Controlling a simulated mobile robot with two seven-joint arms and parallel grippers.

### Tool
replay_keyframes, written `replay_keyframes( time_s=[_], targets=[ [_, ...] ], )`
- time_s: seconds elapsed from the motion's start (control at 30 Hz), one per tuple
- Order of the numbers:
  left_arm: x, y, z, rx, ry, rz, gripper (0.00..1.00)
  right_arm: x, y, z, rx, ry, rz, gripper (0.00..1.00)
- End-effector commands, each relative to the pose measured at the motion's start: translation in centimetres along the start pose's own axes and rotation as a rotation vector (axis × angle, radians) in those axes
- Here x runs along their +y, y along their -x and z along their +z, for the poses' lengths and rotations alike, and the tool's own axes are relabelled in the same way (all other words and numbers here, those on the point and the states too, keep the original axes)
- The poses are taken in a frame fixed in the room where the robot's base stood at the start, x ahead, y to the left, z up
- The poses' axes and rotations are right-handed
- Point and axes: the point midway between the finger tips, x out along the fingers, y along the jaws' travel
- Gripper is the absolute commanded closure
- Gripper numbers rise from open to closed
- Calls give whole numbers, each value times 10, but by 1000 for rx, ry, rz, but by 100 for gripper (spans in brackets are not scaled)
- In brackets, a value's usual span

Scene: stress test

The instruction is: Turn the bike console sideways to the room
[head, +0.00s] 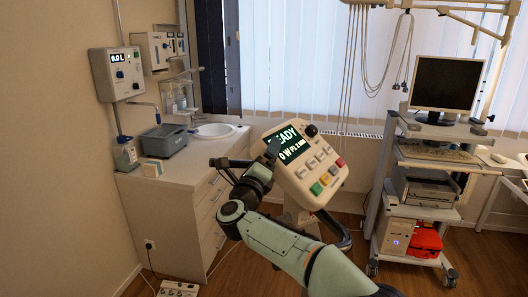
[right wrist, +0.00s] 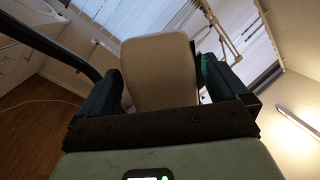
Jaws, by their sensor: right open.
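The bike console (head: 311,180) is a cream box with a dark screen showing green-white text, a black knob and coloured buttons. It sits tilted in the middle of the head view, its face towards me. My right arm comes in from below, and its gripper (head: 271,152) is at the console's left edge, covering part of the screen. In the right wrist view the console's plain beige housing (right wrist: 159,70) stands between the two dark fingers of my open right gripper (right wrist: 162,85). Whether either finger touches it I cannot tell. My left gripper is not in view.
Black handlebars (head: 228,164) reach out left of the console. A trolley with a monitor (head: 444,84) stands on the right. Wooden floor shows between them.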

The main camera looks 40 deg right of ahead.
Motion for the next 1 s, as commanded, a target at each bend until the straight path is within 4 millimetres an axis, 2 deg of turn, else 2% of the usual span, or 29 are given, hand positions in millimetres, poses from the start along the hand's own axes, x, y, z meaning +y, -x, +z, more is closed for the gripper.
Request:
replay_keyframes(
  time_s=[0.3,0.33,0.5,0.57,0.77,1.0],
  targets=[
    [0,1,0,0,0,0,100,1,-4,-1,0,1,0,0],
    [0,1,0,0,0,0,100,1,-4,-1,0,1,0,3],
    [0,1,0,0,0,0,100,1,-3,-1,0,0,1,59],
    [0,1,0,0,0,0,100,1,-3,-1,0,0,1,75],
    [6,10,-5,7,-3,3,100,5,-10,4,35,9,-23,75],
    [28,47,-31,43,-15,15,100,14,-33,16,190,52,-138,75]
  ],
)
